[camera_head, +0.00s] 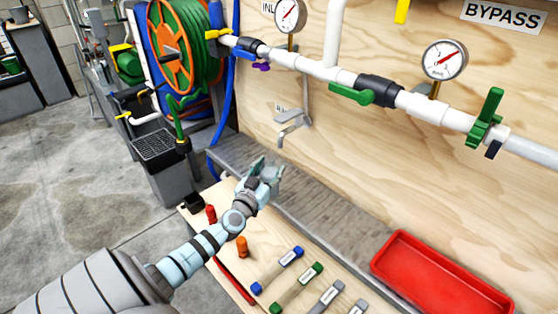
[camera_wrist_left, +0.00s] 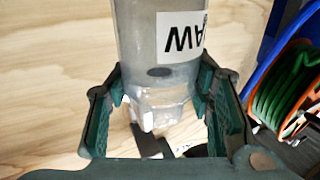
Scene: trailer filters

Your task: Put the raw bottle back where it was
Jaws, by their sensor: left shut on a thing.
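In the left wrist view the raw bottle (camera_wrist_left: 158,40) is a grey, cloudy cylinder with a white label that reads "AW" upside down. My left gripper (camera_wrist_left: 162,105) has its green fingers on both sides of the bottle's lower end in that view and is shut on it. In the head view my left gripper (camera_head: 264,172) is above the grey ledge at the foot of the plywood panel; the bottle cannot be made out clearly there. My right gripper is out of view.
A white pipe (camera_head: 316,68) with valves and gauges crosses the panel above. A wooden bench (camera_head: 225,197) below carries a red-handled tool, an orange piece and several label-bearing tools. A red tray (camera_head: 440,292) lies at right. A hose reel (camera_head: 185,50) stands at left.

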